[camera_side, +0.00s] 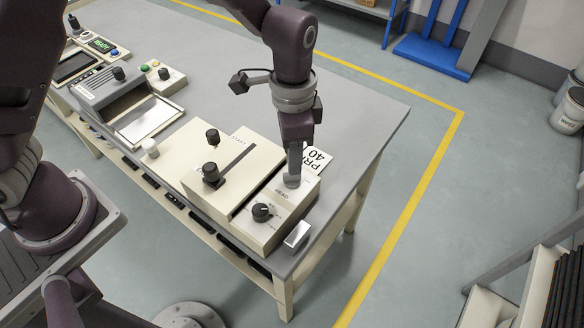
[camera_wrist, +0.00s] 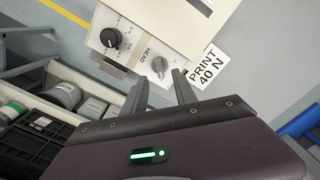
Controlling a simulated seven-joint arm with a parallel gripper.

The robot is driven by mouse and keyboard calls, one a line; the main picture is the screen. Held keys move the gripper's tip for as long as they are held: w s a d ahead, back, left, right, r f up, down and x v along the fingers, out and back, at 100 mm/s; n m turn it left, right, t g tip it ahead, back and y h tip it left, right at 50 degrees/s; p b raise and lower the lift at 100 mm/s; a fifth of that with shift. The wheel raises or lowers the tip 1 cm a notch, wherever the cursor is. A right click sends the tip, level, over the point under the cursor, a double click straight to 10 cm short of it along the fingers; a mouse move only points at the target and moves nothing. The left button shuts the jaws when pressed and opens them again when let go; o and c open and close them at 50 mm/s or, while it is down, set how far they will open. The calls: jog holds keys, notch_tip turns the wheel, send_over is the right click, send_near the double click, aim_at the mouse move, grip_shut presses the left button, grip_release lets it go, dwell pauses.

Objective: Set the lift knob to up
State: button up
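A grey round knob (camera_wrist: 158,65) beside the label "HEAD" sits on the cream panel; it also shows in the side view (camera_side: 291,181). A black knob (camera_wrist: 110,38) with a printed scale sits beside it, also seen in the side view (camera_side: 262,212). No label reading "lift" or "up" is legible, so I cannot tell for certain which is the lift knob. My gripper (camera_wrist: 161,76) is open, its fingertips on either side of the grey knob in the wrist view. In the side view my gripper (camera_side: 293,168) points down right over it; contact is unclear.
A white card (camera_wrist: 206,68) reading "PRINT 40 N" lies by the panel. A slotted cream unit with black knobs (camera_side: 211,173) stands to the left in the side view. A small metal block (camera_side: 297,235) is at the panel's front right. Bare grey table (camera_side: 353,115) lies behind.

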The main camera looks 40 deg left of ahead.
aim_at(292, 178)
notch_tip(292, 178, down, 5)
jog(key=shift+f, duration=0.15)
jog(key=shift+c, duration=0.2)
grip_shut()
